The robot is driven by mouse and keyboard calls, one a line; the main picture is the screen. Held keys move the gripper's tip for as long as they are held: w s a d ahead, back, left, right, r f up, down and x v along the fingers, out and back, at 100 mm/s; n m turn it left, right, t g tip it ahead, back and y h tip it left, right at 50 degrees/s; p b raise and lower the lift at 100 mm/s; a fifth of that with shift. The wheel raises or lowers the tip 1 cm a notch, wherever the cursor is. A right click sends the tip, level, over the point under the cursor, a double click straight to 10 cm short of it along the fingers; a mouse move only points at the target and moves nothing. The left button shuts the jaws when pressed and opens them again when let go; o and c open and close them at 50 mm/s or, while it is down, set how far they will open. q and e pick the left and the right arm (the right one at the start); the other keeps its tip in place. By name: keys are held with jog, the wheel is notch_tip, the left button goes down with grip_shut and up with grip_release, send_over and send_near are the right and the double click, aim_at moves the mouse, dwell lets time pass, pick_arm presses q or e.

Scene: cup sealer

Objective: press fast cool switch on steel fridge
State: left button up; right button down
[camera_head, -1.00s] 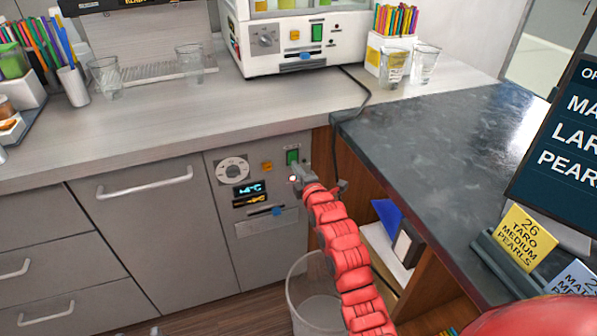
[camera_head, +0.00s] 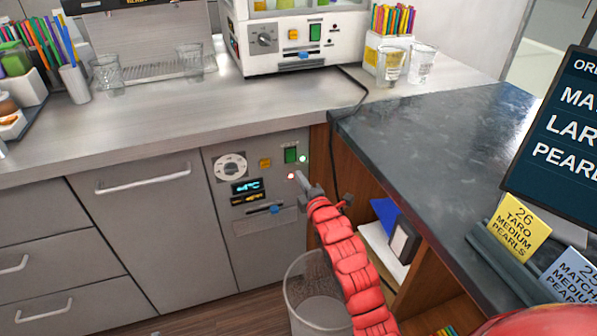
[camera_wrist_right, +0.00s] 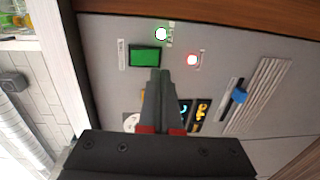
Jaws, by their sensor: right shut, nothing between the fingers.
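The steel fridge (camera_head: 255,235) is set under the counter, with a control panel on its front. The panel has a white dial (camera_head: 230,168), an orange button (camera_head: 265,163), a green switch (camera_head: 291,155), a lit display (camera_head: 246,187) and a blue slider (camera_head: 274,209). I cannot read which control is fast cool. My right gripper (camera_head: 299,176) is shut and empty in front of the panel, below the green switch. In the right wrist view its fingertips (camera_wrist_right: 160,72) appear just beside the green switch (camera_wrist_right: 144,55); contact cannot be told. The fingers partly hide the orange button. My left gripper is out of view.
A green light (camera_wrist_right: 161,33) and a red light (camera_wrist_right: 193,59) glow near the switch. A clear bin (camera_head: 312,290) stands on the floor below. A wooden cabinet with a dark countertop (camera_head: 430,150) is close on the right.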

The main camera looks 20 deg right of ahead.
jog(key=s+f, duration=0.1)
jog(key=s, duration=0.7)
jog(key=shift+s, duration=0.15)
jog(key=shift+d, duration=0.1)
